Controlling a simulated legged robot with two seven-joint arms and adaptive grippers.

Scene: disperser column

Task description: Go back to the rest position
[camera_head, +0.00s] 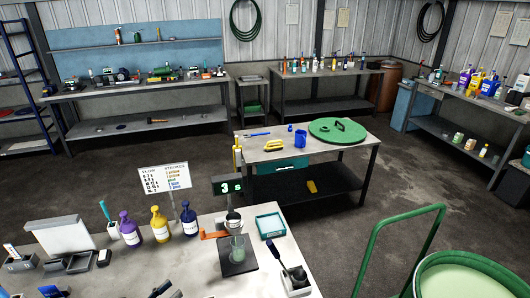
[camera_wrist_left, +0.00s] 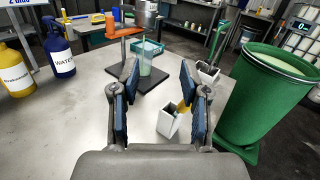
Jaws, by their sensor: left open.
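My left gripper (camera_wrist_left: 156,88) is open in the left wrist view, its two blue-padded fingers apart with nothing between them. It is above the near part of the grey table (camera_wrist_left: 90,105). What seem to be its dark tips (camera_head: 168,291) just show at the bottom edge of the head view. Beyond the fingers, a clear cup with greenish content (camera_wrist_left: 146,66) stands on a black base (camera_wrist_left: 150,82) below an orange-handled device (camera_head: 215,235). My right gripper is in neither view.
Purple (camera_head: 129,230), yellow (camera_head: 160,224) and blue (camera_head: 189,219) bottles stand left of the device. A white holder (camera_wrist_left: 168,124) is close to the right finger. A green drum (camera_wrist_left: 262,100) stands right of the table. A teal tray (camera_head: 270,225) lies at the table's far right.

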